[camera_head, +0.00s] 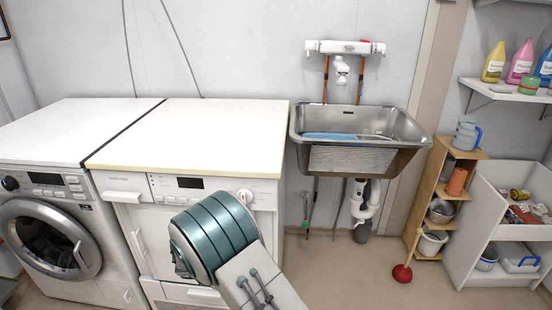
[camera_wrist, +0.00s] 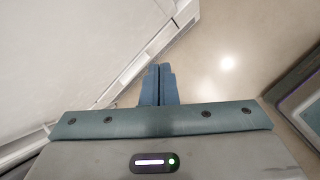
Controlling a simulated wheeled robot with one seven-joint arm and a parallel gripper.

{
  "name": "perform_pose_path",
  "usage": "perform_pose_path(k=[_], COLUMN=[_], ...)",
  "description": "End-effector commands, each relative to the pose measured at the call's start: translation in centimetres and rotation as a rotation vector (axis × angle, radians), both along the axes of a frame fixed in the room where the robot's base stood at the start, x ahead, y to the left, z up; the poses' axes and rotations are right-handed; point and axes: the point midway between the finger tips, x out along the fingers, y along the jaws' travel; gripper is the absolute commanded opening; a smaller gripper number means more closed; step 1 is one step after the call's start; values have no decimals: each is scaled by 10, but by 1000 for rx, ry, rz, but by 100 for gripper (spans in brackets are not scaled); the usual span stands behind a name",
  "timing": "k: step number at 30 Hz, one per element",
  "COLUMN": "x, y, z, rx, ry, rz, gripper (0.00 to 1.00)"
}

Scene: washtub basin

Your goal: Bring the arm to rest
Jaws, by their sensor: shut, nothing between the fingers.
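My gripper (camera_wrist: 159,85) shows in the wrist view, with its two blue-grey fingers together and nothing between them. Beyond the fingers is the beige floor, with a pale appliance side to the left. In the head view my arm, with a teal ribbed joint, is in front of the right-hand white machine at the bottom middle. The gripper's fingers cannot be made out in the head view.
Two white machines, a washer (camera_head: 60,215) and its neighbour (camera_head: 150,225), stand at the left with bare tops. A metal basin (camera_head: 405,128) hangs on the wall. A wooden shelf (camera_head: 422,200), a red plunger (camera_head: 402,273) and a white cabinet (camera_head: 478,225) are at the right.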

Motion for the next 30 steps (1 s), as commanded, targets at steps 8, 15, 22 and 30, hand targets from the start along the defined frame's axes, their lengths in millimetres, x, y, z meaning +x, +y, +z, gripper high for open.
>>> perform_pose_path(k=[8, 15, 22, 30], x=[1, -34, -90, -172], y=[-108, -192, -258, -307], z=[157, 260, 342, 416], rx=[214, 393, 560, 757], ry=[-29, -48, -64, -74], rz=[-534, -966, -1362, -1797], gripper=[0, 0, 0, 0])
